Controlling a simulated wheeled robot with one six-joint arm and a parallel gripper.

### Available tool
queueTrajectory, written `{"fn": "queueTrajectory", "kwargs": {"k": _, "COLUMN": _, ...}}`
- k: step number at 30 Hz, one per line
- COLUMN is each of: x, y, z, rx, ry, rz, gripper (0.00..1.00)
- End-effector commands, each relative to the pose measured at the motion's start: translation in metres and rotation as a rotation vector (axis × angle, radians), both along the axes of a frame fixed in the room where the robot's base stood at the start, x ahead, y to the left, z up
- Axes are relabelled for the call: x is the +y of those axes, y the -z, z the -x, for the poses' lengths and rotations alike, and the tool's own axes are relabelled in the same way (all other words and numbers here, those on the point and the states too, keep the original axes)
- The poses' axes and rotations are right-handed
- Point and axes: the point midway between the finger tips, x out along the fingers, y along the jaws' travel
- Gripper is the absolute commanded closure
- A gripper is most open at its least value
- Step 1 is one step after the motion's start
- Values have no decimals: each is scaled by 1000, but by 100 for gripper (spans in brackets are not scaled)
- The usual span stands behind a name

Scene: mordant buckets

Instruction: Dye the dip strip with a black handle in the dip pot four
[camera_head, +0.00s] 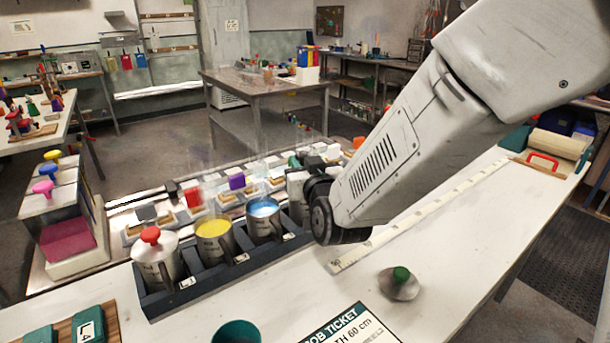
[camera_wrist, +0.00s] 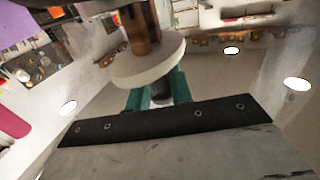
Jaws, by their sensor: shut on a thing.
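My gripper (camera_wrist: 158,92) has teal fingers, shut on a short dark grip (camera_wrist: 161,90), apparently the black handle of the dip strip. Beyond it in the wrist view are a pale round disc (camera_wrist: 150,65) and a brownish strip (camera_wrist: 141,28), whose far end is cut off. In the head view my arm hides the fingers and strip. A dark rack (camera_head: 178,305) holds metal pots: one lidded with a red knob (camera_head: 158,260), one with yellow dye (camera_head: 213,242), one with blue dye (camera_head: 264,220). A further pot (camera_head: 297,190) is mostly hidden behind my wrist. I cannot read their numbers.
A loose lid with a green knob (camera_head: 400,285) lies on the white bench (camera_head: 470,235). A job ticket (camera_head: 350,325), a teal cup (camera_head: 237,332) and a wooden board (camera_head: 105,325) are at the front. A long measuring strip (camera_head: 430,215) lies right of the rack.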

Motion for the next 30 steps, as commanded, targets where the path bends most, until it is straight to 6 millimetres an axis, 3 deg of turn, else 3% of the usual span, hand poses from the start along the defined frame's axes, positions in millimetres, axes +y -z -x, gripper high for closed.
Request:
{"fn": "queueTrajectory", "kwargs": {"k": 22, "x": -4, "y": -54, "z": -2, "rx": -2, "ry": 1, "rz": -3, "gripper": 100}}
{"fn": "queueTrajectory", "kwargs": {"k": 30, "x": -4, "y": -60, "z": -3, "rx": 0, "ry": 1, "rz": -1, "gripper": 100}}
